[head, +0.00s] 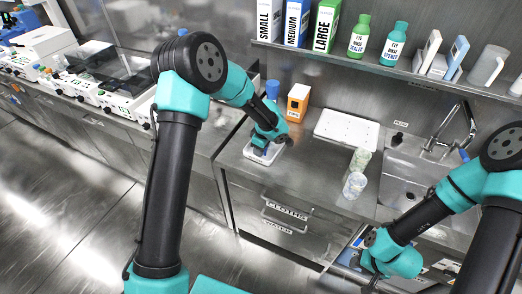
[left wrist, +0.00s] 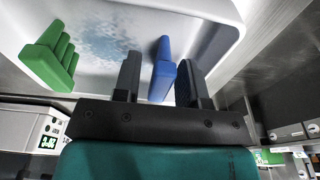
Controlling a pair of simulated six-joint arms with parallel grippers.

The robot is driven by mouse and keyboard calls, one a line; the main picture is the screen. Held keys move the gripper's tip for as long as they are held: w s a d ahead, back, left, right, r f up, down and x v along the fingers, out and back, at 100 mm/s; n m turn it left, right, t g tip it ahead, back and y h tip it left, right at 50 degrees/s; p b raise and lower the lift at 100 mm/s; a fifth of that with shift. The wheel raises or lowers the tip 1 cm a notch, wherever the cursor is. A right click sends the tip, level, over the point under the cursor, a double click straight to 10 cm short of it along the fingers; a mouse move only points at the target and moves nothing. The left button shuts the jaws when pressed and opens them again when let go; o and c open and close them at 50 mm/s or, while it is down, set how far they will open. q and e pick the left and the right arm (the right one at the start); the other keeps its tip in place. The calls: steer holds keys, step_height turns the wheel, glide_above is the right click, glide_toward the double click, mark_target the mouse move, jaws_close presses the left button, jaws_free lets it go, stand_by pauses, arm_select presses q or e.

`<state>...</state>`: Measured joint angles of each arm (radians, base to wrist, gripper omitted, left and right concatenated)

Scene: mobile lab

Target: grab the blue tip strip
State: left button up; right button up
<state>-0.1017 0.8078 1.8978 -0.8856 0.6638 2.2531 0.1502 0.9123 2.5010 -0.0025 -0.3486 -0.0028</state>
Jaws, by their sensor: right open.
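The blue tip strip (left wrist: 161,70) stands in a white tray (left wrist: 225,45) in the left wrist view. A green tip strip (left wrist: 48,56) stands at the left of the same tray. My left gripper (left wrist: 160,78) is open, with the blue strip showing between its fingers, closer to the right finger. A gap shows on the left finger's side. In the head view my left gripper (head: 262,146) is low over the white tray (head: 249,156), hiding most of it and the strips. My right gripper (head: 372,280) is open near the bottom, below the sink, its fingers hard to make out.
An orange box (head: 298,103) and a blue object (head: 272,89) stand behind the tray. A white board (head: 342,130) lies to the right, with two clear containers (head: 355,185) in front. A sink (head: 402,180) is further right. A shelf (head: 400,70) with bottles and boxes hangs above.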

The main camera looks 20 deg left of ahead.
arm_select(q)
jaws_close()
steer(key=shift+r, duration=0.15)
steer(key=shift+r, duration=1.45)
steer(key=shift+s+d+r, duration=0.15)
steer(key=shift+s+r, duration=0.1)
steer(key=shift+s, duration=0.05)
steer(key=s+d, duration=0.2)
steer(key=s, duration=0.5)
steer(key=s+d+r, duration=0.1)
steer(key=s+d, duration=0.2)
steer(key=s, duration=0.4)
steer(key=shift+s+r, duration=0.15)
steer(key=shift+s, duration=0.15)
